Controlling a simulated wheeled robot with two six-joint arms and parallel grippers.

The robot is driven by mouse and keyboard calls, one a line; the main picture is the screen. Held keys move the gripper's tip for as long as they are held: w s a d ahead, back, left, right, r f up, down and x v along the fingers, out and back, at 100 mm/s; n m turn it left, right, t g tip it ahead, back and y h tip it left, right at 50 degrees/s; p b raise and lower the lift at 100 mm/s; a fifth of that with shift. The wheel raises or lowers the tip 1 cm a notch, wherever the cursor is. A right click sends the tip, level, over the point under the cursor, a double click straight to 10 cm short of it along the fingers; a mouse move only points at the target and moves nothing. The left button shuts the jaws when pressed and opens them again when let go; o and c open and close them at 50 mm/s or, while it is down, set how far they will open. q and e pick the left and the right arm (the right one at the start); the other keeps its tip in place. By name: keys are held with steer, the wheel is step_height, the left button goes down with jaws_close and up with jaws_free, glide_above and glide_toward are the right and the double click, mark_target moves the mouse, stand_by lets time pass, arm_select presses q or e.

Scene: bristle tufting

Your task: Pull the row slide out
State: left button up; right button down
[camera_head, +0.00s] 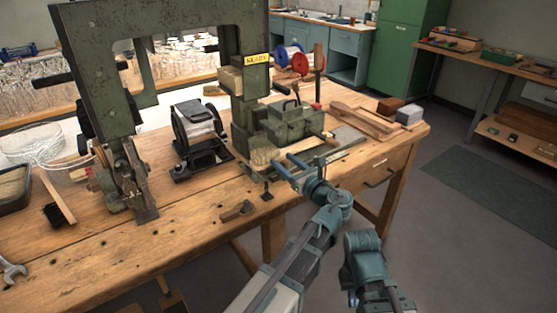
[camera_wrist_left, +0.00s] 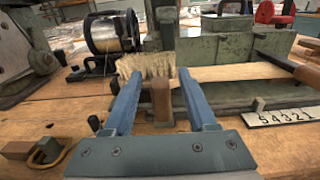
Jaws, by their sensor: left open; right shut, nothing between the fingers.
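My left gripper (camera_head: 289,161) is open at the front of the green machine (camera_head: 285,128). In the left wrist view its two blue fingers (camera_wrist_left: 160,92) stand on either side of an upright brown wooden handle (camera_wrist_left: 161,99). I cannot tell whether they touch it. Just beyond is a tuft of pale bristles (camera_wrist_left: 146,64), and a light wooden strip (camera_wrist_left: 240,73) runs right along the machine's slide bed. A number plate reading 54321 (camera_wrist_left: 286,115) is at right. My right gripper (camera_head: 364,250) is shut and empty, off the table at lower right; its fingertips are hard to make out.
A spool stand (camera_head: 198,130) is left of the machine, and a tall green frame (camera_head: 95,65) rises further left. A small wooden block (camera_head: 238,210) lies at the table's front edge. Wooden bars (camera_head: 365,120) lie at right. The bench (camera_head: 130,250) front is mostly clear.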

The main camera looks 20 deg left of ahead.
arm_select(q)
jaws_close()
stand_by(1.4)
